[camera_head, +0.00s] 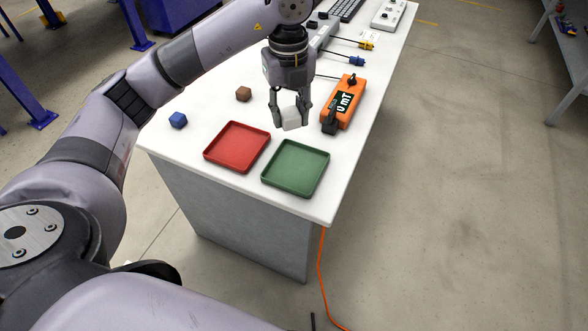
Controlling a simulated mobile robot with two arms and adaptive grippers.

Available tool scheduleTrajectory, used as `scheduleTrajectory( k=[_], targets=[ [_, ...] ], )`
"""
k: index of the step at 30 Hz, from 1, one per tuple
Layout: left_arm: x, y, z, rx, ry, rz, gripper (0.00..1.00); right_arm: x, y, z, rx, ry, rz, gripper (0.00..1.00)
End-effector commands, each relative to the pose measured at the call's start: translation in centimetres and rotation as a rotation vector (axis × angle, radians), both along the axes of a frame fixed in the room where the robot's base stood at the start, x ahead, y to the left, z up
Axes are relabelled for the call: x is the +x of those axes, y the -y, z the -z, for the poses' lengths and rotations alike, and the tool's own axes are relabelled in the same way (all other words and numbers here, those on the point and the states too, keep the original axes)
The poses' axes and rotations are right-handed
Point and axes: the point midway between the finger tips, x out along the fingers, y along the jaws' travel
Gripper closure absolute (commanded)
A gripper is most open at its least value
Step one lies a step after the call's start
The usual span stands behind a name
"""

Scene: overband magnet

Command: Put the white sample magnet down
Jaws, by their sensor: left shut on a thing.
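The white sample magnet (291,120) is a small white block. My left gripper (291,116) is shut on it, with a finger on each side and pointing down. The magnet shows over the white table, behind the green tray (311,186) and to the left of the orange meter. I cannot tell how high it is above the table top. The red tray (219,163) lies to the left of the green one. Both trays are empty. My right gripper does not show.
An orange meter (344,101) with a display stands near the right edge.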

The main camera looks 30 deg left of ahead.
Motion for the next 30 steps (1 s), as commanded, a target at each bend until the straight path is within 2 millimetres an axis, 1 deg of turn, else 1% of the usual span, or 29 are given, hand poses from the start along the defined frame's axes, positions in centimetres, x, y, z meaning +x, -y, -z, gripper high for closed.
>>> scheduleTrajectory(
  k=[1, 2, 5, 12, 15, 18, 23, 25, 30],
  targets=[
    [-0.2, 0.1, 1.4, -0.003, -0.008, 0.001, 1.00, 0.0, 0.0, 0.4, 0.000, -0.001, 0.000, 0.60],
    [-0.2, 0.1, 2.2, -0.002, -0.007, 0.001, 1.00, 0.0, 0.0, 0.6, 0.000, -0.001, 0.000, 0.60],
    [-0.2, 0.0, 4.6, 0.000, -0.009, 0.001, 1.00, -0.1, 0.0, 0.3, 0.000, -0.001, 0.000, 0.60],
    [-0.2, 0.0, 10.9, 0.001, -0.007, 0.001, 1.00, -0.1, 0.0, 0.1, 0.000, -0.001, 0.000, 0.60],
    [-0.1, 0.0, 12.9, 0.000, -0.005, 0.003, 1.00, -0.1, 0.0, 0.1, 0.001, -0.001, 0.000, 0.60],
    [-0.1, 0.0, 14.2, 0.000, -0.003, 0.002, 1.00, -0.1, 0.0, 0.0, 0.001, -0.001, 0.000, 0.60],
    [-0.1, 0.0, 15.2, 0.000, -0.003, 0.003, 1.00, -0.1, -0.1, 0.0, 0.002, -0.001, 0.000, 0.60],
    [-0.1, 0.1, 15.9, -0.001, -0.003, 0.004, 1.00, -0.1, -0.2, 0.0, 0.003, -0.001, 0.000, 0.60],
    [-0.1, 0.1, 18.4, -0.001, -0.005, 0.003, 1.00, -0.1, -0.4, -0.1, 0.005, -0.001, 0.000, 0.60]
  ],
)
